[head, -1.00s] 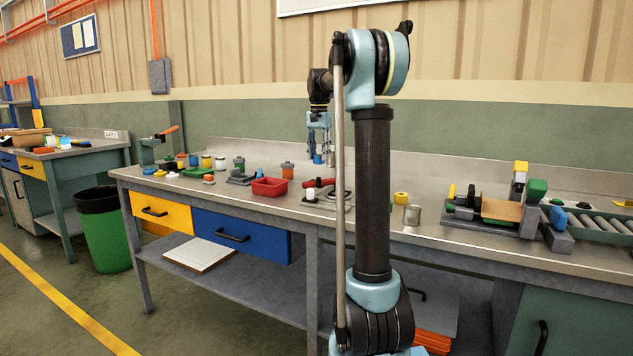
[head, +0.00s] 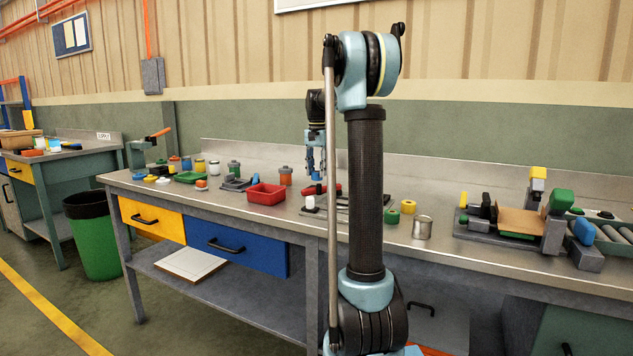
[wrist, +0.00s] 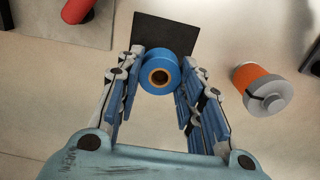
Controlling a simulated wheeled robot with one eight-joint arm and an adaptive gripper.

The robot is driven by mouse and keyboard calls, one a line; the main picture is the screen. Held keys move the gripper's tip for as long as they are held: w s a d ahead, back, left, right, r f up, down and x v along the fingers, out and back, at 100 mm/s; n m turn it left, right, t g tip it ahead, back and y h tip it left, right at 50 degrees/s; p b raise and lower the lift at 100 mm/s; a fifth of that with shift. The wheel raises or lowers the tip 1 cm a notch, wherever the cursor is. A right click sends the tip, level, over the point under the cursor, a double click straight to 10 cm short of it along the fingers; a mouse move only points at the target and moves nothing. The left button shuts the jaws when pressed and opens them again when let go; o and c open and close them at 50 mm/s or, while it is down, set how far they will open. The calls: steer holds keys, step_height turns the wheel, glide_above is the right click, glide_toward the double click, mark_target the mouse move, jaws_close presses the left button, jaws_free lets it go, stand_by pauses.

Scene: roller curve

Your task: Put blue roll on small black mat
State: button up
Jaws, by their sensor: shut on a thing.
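The blue roll (wrist: 147,69) is between the two fingers of my gripper (wrist: 160,76) in the wrist view, with its brown-ringed core facing the camera. My gripper is shut on it. The small black mat (wrist: 165,30) lies on the bench just beyond the roll, and the roll covers part of its near edge. I cannot tell whether the roll touches the mat. In the head view my gripper (head: 315,168) points down over the bench behind my arm. The roll and mat cannot be made out clearly there.
An orange and grey canister (wrist: 262,88) stands right of my gripper in the wrist view. A red object (wrist: 76,10) is at upper left. In the head view a red tray (head: 266,198) is left of my gripper. A metal can (head: 422,227) and green roll (head: 391,216) are right.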

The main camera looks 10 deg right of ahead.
mark_target(317, 172)
steer(key=shift+s+f, duration=0.1)
steer(key=shift+f, duration=1.75)
steer(key=o, duration=1)
step_height(317, 172, up, 12)
steer(key=shift+r, duration=0.1)
